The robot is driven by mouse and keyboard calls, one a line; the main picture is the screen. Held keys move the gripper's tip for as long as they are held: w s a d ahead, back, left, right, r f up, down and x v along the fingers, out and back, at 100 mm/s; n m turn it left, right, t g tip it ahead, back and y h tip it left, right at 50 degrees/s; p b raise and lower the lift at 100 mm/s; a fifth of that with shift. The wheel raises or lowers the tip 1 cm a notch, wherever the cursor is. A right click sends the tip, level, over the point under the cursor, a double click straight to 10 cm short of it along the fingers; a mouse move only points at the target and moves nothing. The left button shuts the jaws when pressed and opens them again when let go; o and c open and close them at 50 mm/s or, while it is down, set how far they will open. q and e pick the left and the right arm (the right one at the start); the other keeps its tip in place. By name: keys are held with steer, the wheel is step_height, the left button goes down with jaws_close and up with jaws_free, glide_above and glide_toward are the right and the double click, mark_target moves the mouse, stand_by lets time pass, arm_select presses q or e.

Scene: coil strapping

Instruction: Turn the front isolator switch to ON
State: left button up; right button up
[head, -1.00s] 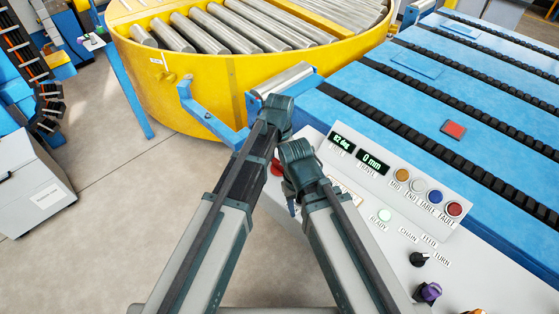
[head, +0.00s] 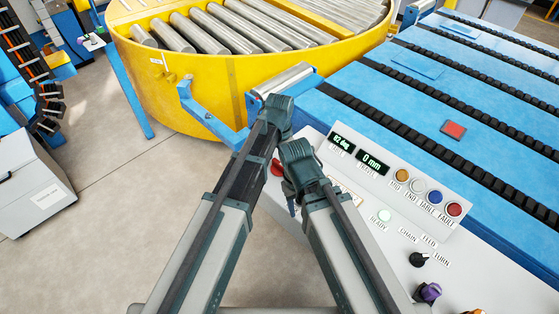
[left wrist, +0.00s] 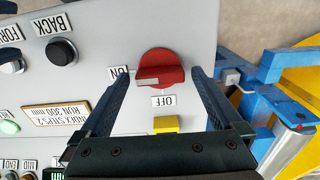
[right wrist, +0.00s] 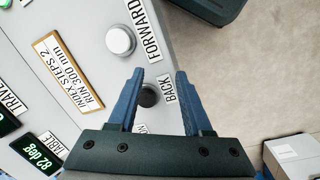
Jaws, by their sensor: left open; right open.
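The front isolator switch is a red rotary knob (left wrist: 161,70) on the grey panel in the left wrist view. Its pale pointer mark lies towards the ON label (left wrist: 119,73) at left; the OFF label (left wrist: 163,101) is below it. My left gripper (left wrist: 158,74) is open, with one finger on each side of the knob; contact cannot be told. In the head view a bit of the red knob (head: 277,168) shows between my arms, and the left fingers are hidden. My right gripper (right wrist: 155,75) is open around the black BACK button (right wrist: 148,96), apparently above it.
A yellow block (left wrist: 165,124) sits below the OFF label. The console (head: 375,232) carries displays, lamps and knobs. The yellow roller turntable (head: 190,95) and a blue bracket (head: 205,115) stand close beyond the switch. Open floor (head: 110,180) lies to the left.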

mark_target(279, 163)
arm_select(q)
step_height(279, 163, up, 14)
steer(key=p, duration=1.3)
steer(key=shift+f, duration=0.15)
steer(key=s+a+n, duration=0.5)
steer(key=s+a, duration=0.1)
steer(key=a, duration=0.3)
steer(key=s+a+n, duration=0.4)
steer(key=s+a, duration=0.2)
steer(key=a, duration=0.2)
steer(key=s+d+f+m+y+b, duration=0.1)
steer(key=s+d, duration=0.4)
steer(key=d, duration=0.6)
steer(key=f+m+b, duration=0.1)
steer(key=m, duration=0.1)
steer(key=shift+f+m, duration=0.15)
steer(key=shift+m, duration=0.15)
